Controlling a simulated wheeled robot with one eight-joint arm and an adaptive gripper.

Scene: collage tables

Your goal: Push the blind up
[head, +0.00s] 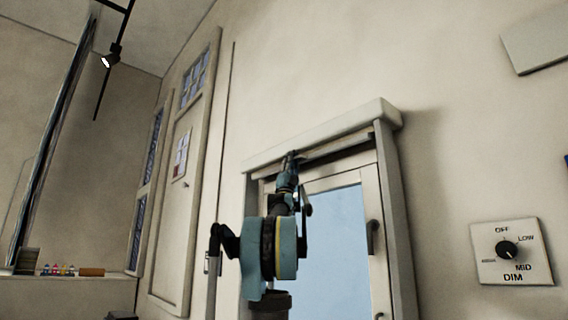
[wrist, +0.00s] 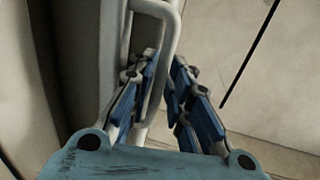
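The blind (head: 340,148) shows as a narrow strip with a dark lower edge, high in the window frame under the pale top ledge. Most of the window pane (head: 335,235) below it is uncovered. My gripper (head: 290,155) is raised to the top left part of the window, at about the blind's height. In the wrist view, my gripper's blue fingers (wrist: 166,62) are close together on either side of a pale looped handle (wrist: 172,28). One bar of the handle runs between the fingers. My arm hides part of the blind and window in the head view.
The window's dark handle (head: 373,238) is on its right side. A dimmer dial (head: 507,250) is on the wall to the right. A tall door (head: 180,190) stands to the left, and a shelf (head: 60,283) with small bottles is at the far left.

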